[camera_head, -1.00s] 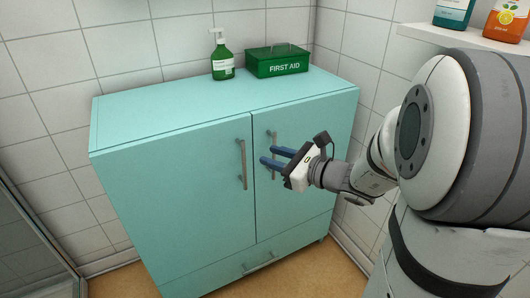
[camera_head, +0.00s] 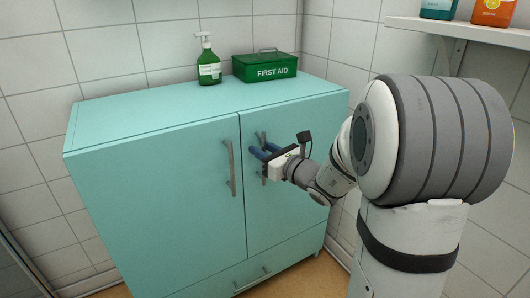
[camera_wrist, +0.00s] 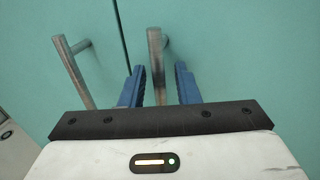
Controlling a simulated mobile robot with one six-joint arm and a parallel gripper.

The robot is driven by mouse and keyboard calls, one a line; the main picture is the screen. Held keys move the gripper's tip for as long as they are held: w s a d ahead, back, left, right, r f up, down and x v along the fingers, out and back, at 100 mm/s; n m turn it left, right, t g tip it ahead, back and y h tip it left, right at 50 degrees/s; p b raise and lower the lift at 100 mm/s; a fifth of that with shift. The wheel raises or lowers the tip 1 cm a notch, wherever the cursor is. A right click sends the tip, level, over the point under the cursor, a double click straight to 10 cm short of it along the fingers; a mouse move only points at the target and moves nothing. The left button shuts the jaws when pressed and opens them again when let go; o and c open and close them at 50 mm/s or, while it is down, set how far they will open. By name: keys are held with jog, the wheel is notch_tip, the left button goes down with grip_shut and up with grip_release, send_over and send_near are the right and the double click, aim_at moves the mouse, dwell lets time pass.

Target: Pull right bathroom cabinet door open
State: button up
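The teal cabinet (camera_head: 150,160) has two doors side by side. The right door (camera_head: 290,190) is closed, with a vertical metal bar handle (camera_head: 264,179) near the middle seam; this handle also shows in the wrist view (camera_wrist: 155,40). The left door's handle (camera_head: 231,168) is just left of the seam and at the left in the wrist view (camera_wrist: 74,70). My gripper (camera_head: 261,150) is at the right handle, its blue fingers pointing to the door. In the wrist view my gripper (camera_wrist: 160,70) is open, with the handle between the two fingers and gaps beside it.
A green pump bottle (camera_head: 208,66) and a green first aid box (camera_head: 265,67) stand on the cabinet top. A drawer with a handle (camera_head: 252,278) lies below the doors. A white shelf (camera_head: 460,32) with bottles is on the right wall.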

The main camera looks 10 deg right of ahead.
jog(key=shift+c, duration=0.3)
grip_shut()
jog(key=shift+d, duration=0.1)
